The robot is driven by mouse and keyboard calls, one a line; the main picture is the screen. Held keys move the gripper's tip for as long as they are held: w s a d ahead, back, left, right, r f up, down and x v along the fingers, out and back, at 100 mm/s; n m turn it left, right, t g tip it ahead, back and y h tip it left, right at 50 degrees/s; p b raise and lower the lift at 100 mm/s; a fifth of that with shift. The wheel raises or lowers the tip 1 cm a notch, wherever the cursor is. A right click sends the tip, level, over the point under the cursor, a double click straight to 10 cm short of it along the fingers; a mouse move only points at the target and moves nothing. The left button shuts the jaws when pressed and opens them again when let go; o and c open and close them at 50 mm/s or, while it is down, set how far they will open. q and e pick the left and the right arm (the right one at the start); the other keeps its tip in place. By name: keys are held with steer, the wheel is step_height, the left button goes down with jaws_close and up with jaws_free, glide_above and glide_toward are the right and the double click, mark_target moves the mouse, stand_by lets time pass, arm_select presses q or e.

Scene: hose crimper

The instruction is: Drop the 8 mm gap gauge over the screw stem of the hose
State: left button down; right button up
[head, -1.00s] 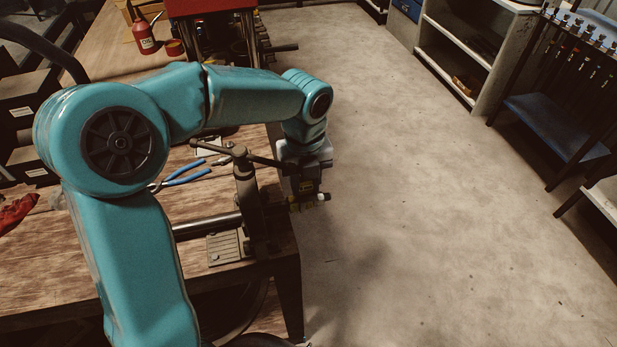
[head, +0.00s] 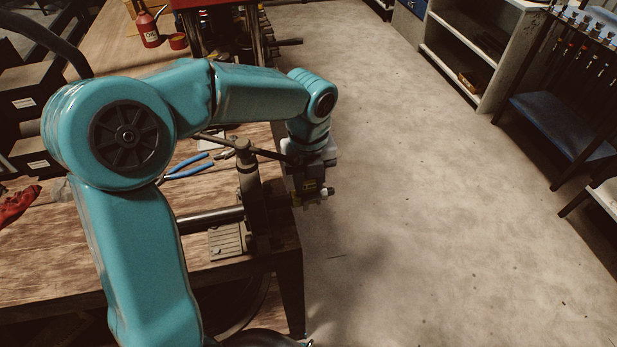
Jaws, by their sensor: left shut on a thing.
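My left gripper (head: 312,188) points down just past the right edge of the bench, beside the vise (head: 250,195). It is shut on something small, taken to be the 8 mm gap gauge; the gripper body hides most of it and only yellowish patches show. A pale metal fitting end (head: 328,192) sticks out to the right at the fingertips, probably the screw stem of the hose. I cannot tell whether the gauge is around the stem, touching it or above it. The rest of the hose is not clearly seen. My right gripper is out of view.
The vise handle crosses close to my left wrist. Blue-handled pliers (head: 188,168) lie on the wooden bench (head: 50,255). A red oil can (head: 148,28) and a red machine stand at the back. Open floor (head: 430,230) lies to the right, before shelves (head: 470,65) and a tool rack.

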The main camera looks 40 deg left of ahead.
arm_select(q)
steer(key=c, duration=0.7)
jaws_free()
step_height(320, 180, up, 16)
steer(key=shift+r+p, duration=0.15)
steer(key=shift+p, duration=0.25)
